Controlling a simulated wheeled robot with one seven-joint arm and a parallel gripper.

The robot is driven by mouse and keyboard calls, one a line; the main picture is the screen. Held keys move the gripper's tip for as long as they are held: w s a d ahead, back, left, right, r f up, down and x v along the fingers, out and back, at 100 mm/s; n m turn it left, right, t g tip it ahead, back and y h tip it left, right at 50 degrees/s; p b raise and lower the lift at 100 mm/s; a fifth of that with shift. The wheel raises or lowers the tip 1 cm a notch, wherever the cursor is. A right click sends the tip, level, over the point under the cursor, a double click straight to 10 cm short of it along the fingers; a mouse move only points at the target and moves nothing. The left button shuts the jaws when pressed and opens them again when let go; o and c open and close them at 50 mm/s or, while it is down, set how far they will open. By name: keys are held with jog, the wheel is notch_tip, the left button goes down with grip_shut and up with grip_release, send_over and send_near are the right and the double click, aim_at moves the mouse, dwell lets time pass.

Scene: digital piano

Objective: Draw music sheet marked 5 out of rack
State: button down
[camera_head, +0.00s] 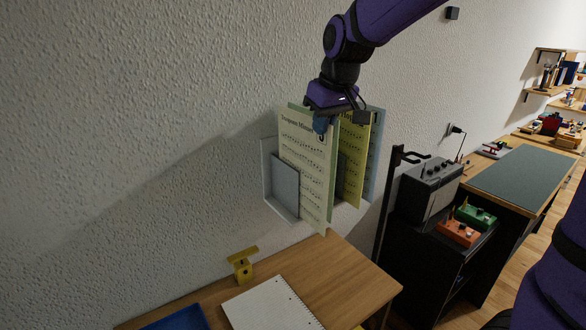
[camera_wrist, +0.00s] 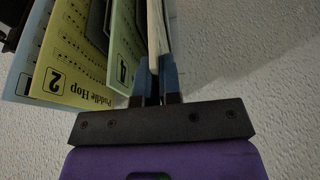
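A pale sheet of music (camera_head: 305,170) stands at the front of the wall rack (camera_head: 268,170). Its title seems to end in "Minuet"; its number is partly covered by my gripper and I cannot read it. My gripper (camera_head: 322,122) points down at the top right edge of this sheet. In the wrist view, its blue fingers (camera_wrist: 156,82) are close together on either side of the pale sheet (camera_wrist: 155,38), seen nearly edge-on, and look shut on it. Behind are a green sheet marked 4 (camera_wrist: 124,50) and a yellow sheet marked 2 (camera_wrist: 62,65), "Puddle Hop".
A bluish sheet (camera_head: 375,150) stands at the rack's right end. Below is a wooden desk (camera_head: 345,275) with a spiral notebook (camera_head: 268,305), a yellow stand (camera_head: 243,265) and a blue tray (camera_head: 180,318). A black stand (camera_head: 385,210) and an amplifier (camera_head: 430,187) are to the right.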

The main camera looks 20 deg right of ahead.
jog(key=s+d, duration=0.4)
jog(key=s, duration=0.8)
jog(key=shift+s+r, duration=0.35)
jog(key=shift+r, duration=0.05)
dwell(0.6)
